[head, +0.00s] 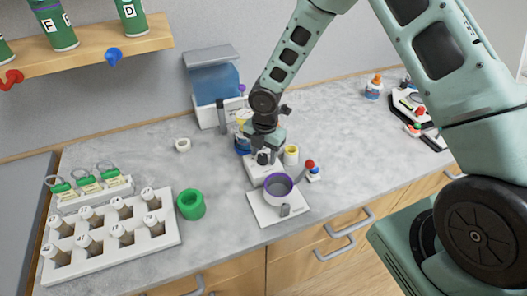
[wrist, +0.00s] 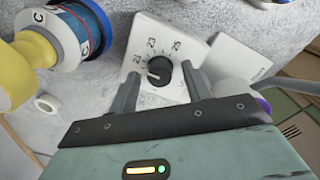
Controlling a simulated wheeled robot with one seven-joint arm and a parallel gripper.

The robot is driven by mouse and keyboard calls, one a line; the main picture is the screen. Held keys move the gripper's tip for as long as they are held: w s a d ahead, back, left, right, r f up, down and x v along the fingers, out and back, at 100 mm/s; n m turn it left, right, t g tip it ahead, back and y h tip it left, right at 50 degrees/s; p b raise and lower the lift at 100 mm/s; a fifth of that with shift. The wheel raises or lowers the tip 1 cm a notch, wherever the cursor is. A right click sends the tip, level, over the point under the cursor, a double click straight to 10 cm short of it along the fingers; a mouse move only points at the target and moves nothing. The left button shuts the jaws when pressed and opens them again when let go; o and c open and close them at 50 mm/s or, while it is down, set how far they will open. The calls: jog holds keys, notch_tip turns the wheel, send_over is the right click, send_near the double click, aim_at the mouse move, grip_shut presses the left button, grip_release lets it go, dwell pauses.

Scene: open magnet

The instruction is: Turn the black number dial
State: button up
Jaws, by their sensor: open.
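The black number dial (wrist: 159,71) shows in the wrist view on a white box face (wrist: 143,32) with printed numbers around it. A pale pointer line on the dial points left. My gripper (wrist: 162,88) is open, with one grey finger on each side of the dial, the right finger close to it. I cannot tell whether either finger touches the dial. In the head view, my gripper (head: 262,152) is over the white dial box (head: 258,173), with the dial (head: 263,158) partly visible below it.
A green ring (head: 191,204) and a white vial rack (head: 112,237) lie to the left. Yellow and blue spools crowd behind my gripper.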

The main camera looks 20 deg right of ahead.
jog(key=shift+f, duration=0.2)
jog(key=c, duration=1)
